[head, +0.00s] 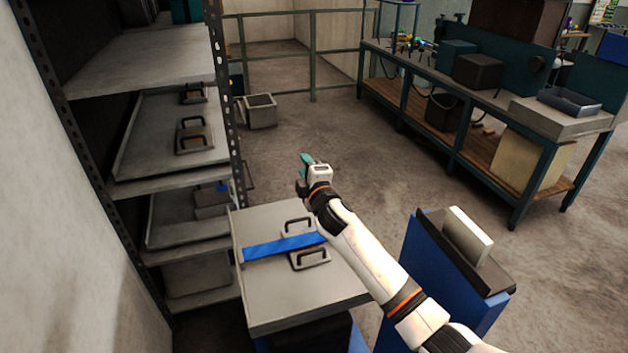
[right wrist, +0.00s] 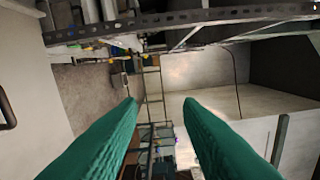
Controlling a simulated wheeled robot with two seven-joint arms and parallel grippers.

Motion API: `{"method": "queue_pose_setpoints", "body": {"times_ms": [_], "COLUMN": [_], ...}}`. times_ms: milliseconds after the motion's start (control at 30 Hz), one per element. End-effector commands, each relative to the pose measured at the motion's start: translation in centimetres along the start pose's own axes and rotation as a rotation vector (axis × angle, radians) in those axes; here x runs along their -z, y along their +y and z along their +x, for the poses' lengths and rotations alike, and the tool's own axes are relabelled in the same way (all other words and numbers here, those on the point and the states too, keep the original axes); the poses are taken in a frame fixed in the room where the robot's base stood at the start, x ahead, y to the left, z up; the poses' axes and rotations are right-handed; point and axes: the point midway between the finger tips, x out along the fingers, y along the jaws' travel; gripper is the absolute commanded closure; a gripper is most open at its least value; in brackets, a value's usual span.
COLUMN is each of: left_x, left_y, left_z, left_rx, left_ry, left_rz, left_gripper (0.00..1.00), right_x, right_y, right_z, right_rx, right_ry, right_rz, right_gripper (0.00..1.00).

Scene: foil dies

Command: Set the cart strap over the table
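The blue strap (head: 282,246) lies across the grey top of the cart table (head: 290,308) from its left edge. It passes between the two black handles of a grey die (head: 312,259) on that top. Its right end is hidden behind my right arm. My right gripper (head: 306,160) is above and beyond the far edge of the table, clear of the strap. In the right wrist view, its green fingers (right wrist: 161,102) are spread apart with nothing held between them. My left gripper is not in view.
A rack (head: 180,175) with dies on its shelves stands left of the cart. A blue stand (head: 428,262) with a dark top and pale block is at right. A long workbench (head: 455,92) and a railing (head: 312,52) are behind. The floor between is mostly clear.

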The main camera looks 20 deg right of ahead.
Motion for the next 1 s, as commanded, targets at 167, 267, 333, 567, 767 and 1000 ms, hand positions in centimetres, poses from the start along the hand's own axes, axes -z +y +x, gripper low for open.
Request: {"method": "queue_pose_setpoints", "body": {"times_ms": [167, 267, 333, 567, 767, 1000], "left_x": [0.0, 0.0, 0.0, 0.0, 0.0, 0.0], "left_y": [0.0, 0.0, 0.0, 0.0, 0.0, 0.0], "left_z": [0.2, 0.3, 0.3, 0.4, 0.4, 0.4], "left_rx": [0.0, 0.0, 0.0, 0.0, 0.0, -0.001], "left_ry": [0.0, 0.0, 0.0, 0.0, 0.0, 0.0], "left_rz": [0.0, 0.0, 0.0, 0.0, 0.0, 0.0], "left_gripper": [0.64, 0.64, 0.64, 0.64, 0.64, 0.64], "right_x": [0.1, 0.0, 0.1, 0.0, 0.0, 0.1], "right_y": [0.1, 0.1, 0.0, -0.1, -0.1, 0.3], "right_z": [-3.5, -5.0, -5.8, -6.9, -6.9, -7.2], "right_rx": [0.0, 0.001, 0.001, 0.001, 0.001, -0.01], "right_ry": [-0.001, -0.001, -0.001, 0.0, 0.0, 0.005], "right_rz": [-0.002, -0.001, -0.001, -0.001, -0.001, 0.014], "right_gripper": [0.67, 0.67, 0.67, 0.67, 0.67, 0.67]}}
